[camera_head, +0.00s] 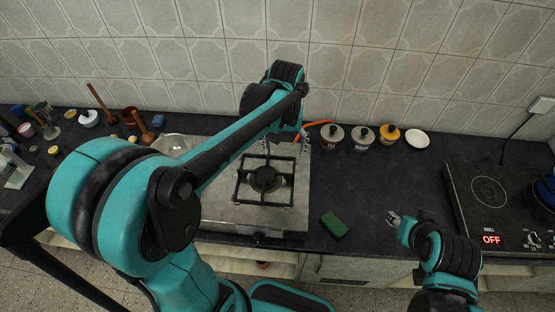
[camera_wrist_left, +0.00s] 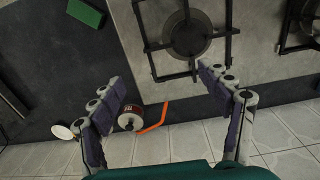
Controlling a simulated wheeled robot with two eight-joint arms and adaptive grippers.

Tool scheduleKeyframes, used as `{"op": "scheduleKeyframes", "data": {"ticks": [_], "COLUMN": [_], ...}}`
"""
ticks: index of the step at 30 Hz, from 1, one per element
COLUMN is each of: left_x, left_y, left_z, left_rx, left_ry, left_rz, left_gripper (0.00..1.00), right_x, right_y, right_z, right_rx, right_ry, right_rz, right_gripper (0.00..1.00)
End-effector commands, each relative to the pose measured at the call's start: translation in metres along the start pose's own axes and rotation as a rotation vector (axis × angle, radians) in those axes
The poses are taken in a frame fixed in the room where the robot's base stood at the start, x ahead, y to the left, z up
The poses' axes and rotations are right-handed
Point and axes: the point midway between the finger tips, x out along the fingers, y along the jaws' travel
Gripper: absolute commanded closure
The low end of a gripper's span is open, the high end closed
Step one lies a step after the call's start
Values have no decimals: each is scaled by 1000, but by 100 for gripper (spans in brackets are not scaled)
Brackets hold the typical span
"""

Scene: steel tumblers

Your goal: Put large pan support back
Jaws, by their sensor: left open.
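The large pan support (camera_head: 238,190) is a black square frame of bars around a round burner (camera_head: 264,178) on the steel gas hob (camera_head: 225,214). It also shows at the top of the left wrist view (camera_wrist_left: 149,48). My left gripper (camera_head: 285,146) is above the hob's back edge, behind the support.
A green sponge (camera_head: 334,225) lies right of the hob. An orange strip (camera_head: 318,124) and several lidded jars (camera_head: 360,137) stand along the wall, with a white dish (camera_head: 417,138). An electric cooktop (camera_head: 483,225) is at right. My left arm hides much of the hob's left side.

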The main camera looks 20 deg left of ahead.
Motion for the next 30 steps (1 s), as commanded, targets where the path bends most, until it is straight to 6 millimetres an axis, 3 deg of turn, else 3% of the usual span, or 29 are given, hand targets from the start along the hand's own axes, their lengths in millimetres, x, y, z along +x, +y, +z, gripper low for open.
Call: {"op": "scheduleKeyframes", "data": {"ticks": [9, 18, 24, 30], "left_x": [-28, -32, -26, -24], "left_y": [-19, -35, -42, -43], "left_z": [51, 98, 116, 119], "left_rx": [89, 185, 226, 239], "left_ry": [217, 459, 565, 599], "left_rz": [47, 70, 71, 70], "left_gripper": [23, 23, 23, 23], "right_x": [0, 0, 0, 0], "right_y": [0, 0, 0, 0], "right_z": [0, 0, 0, 0], "right_rx": [0, 0, 0, 0], "right_ry": [0, 0, 0, 0], "right_rz": [0, 0, 0, 0], "right_gripper": [60, 60, 60, 60]}}
